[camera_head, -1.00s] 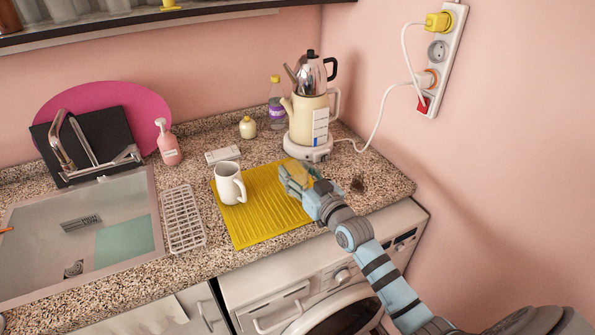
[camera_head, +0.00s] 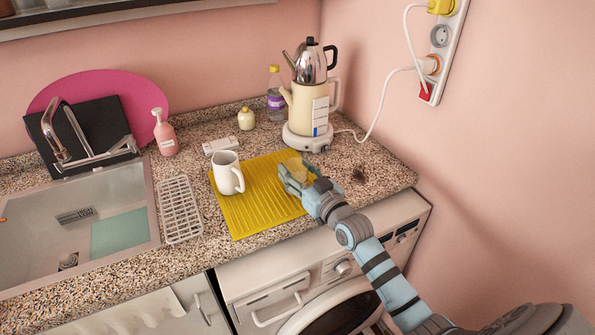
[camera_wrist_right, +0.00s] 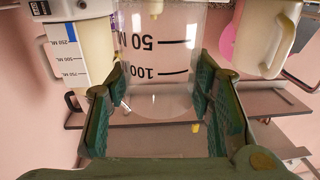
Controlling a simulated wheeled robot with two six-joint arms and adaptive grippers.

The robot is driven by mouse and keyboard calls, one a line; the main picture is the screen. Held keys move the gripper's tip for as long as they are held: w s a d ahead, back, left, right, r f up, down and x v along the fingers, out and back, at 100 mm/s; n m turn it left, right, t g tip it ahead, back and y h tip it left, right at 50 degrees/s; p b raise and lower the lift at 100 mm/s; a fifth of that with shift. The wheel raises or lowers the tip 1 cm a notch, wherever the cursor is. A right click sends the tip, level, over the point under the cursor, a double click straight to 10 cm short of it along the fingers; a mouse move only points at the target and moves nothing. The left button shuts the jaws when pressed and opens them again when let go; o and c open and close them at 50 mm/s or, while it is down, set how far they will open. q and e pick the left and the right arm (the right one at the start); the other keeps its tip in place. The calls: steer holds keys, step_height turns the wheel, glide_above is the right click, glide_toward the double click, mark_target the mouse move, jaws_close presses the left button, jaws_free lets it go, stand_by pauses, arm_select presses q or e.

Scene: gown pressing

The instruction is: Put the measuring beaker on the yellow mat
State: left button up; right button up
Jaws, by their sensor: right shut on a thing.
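The yellow mat (camera_head: 248,212) lies on the speckled counter, ribbed and flat. A white mug (camera_head: 227,174) stands on its left part. The clear measuring beaker (camera_head: 298,167) is faint in the head view, over the mat's right side. The right wrist view, which is upside down, shows the beaker (camera_wrist_right: 160,60) with its 50 and 100 marks between the green finger pads. My right gripper (camera_head: 288,180) is shut on the beaker, which looks upright. I cannot tell whether its base touches the mat. My left gripper is out of view.
A cream kettle with a steel teapot (camera_head: 307,110) stands behind the mat at the right. A white drying rack (camera_head: 180,210) and the sink (camera_head: 125,225) lie to the left. A small white box (camera_head: 221,145) is behind the mug. The mat's front middle is clear.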

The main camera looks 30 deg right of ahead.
steer(key=shift+s+f+b, duration=0.2)
steer(key=shift+f+b, duration=0.15)
steer(key=shift+f, duration=0.15)
steer(key=o, duration=1.2)
steer(key=shift+w, duration=0.1)
steer(key=s, duration=1.2)
steer(key=shift+d, duration=0.35)
steer(key=shift+f, duration=0.1)
